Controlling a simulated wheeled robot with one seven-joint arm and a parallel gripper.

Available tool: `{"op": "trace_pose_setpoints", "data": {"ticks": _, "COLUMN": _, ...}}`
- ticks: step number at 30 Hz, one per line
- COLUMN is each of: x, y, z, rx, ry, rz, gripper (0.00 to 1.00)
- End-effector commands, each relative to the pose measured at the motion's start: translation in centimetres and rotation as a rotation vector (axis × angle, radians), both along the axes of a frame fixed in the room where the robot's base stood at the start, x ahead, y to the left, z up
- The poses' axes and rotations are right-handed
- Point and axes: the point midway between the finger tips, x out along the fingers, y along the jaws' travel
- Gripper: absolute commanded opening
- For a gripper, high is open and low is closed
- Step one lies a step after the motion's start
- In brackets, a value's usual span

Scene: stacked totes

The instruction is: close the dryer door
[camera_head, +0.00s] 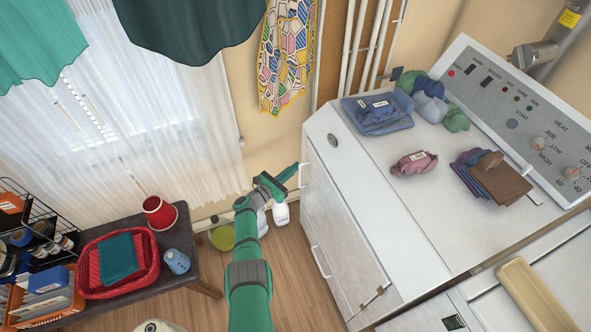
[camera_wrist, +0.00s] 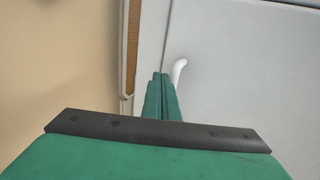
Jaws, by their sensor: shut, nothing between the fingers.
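The white dryer (camera_head: 425,225) stands at the right in the head view, its front facing left. Its front door panel (camera_head: 335,225) carries two white handles. The upper handle (camera_head: 303,174) is right beside my gripper (camera_head: 292,173); the lower handle (camera_head: 320,262) is further down the front. I cannot tell whether the door stands slightly off the frame. In the wrist view my gripper (camera_wrist: 161,78) is shut and empty, fingertips against or just short of the pale front surface (camera_wrist: 240,75). A white handle (camera_wrist: 179,71) is just right of the fingertips. Contact is not clear.
Folded clothes (camera_head: 377,112) and other laundry lie on the dryer top. A dark table (camera_head: 180,245) with a red basket (camera_head: 90,270) stands at the left. Bottles (camera_head: 281,213) stand on the floor behind my arm.

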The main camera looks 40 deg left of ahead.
Motion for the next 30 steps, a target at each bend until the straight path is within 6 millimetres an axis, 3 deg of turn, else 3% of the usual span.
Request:
{"op": "trace_pose_setpoints", "data": {"ticks": 8, "x": -0.5, "y": 0.6, "z": 0.0, "rx": 0.0, "ry": 0.0, "rz": 0.008, "gripper": 0.0}}
{"op": "trace_pose_setpoints", "data": {"ticks": 14, "x": -2.0, "y": 0.7, "z": -0.1, "rx": 0.001, "ry": -0.001, "rz": 0.007, "gripper": 0.0}}
{"op": "trace_pose_setpoints", "data": {"ticks": 30, "x": -9.5, "y": 1.1, "z": 0.1, "rx": 0.0, "ry": -0.001, "rz": -0.006, "gripper": 0.0}}
